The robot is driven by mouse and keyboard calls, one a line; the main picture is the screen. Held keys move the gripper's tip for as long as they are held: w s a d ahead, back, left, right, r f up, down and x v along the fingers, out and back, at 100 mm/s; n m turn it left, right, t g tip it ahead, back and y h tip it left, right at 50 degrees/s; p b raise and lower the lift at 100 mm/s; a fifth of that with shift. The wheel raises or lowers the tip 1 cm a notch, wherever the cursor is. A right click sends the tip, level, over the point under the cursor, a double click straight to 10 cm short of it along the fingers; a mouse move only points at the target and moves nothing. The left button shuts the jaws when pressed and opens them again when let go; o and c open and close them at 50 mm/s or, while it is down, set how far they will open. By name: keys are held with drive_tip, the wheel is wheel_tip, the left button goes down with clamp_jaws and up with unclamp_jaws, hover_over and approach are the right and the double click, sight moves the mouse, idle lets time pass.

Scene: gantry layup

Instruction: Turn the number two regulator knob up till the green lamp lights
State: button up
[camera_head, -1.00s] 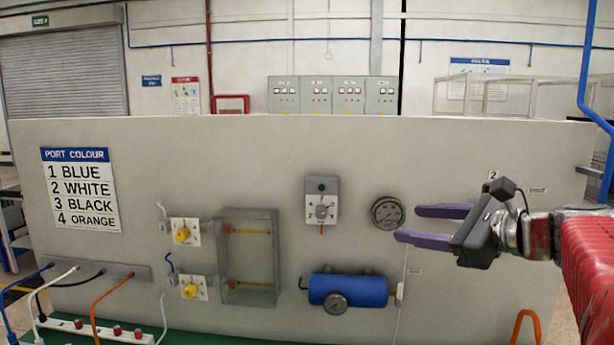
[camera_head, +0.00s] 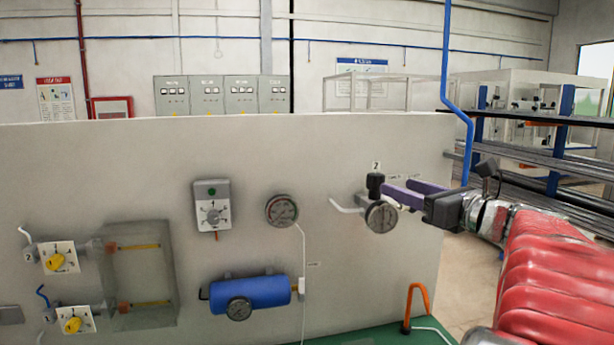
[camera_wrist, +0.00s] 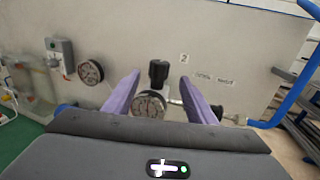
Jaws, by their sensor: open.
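The number two regulator has a black knob (camera_head: 375,184) on top and a round gauge (camera_head: 381,217) below, beside a "2" label (camera_head: 376,165) on the grey panel. My gripper (camera_head: 396,190) is open and empty, its purple fingers pointing at the knob from the right in the head view. In the wrist view the knob (camera_wrist: 158,72) shows between the two fingertips, beyond them; contact cannot be made out. A green lamp (camera_head: 212,191) sits on a small grey box (camera_head: 201,215) with a dial; it looks dark green.
Left of the regulator are another gauge (camera_head: 282,210) and a blue tank (camera_head: 250,291). A white pipe (camera_head: 346,207) runs into the regulator's left side. An orange hooked bar (camera_head: 415,300) stands below. Pipe racks (camera_head: 545,155) stand behind at right.

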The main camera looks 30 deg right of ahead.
sight(376, 181)
drive_tip(key=w, duration=1.3)
drive_tip(key=shift+w+d, duration=0.1)
drive_tip(key=c, duration=1)
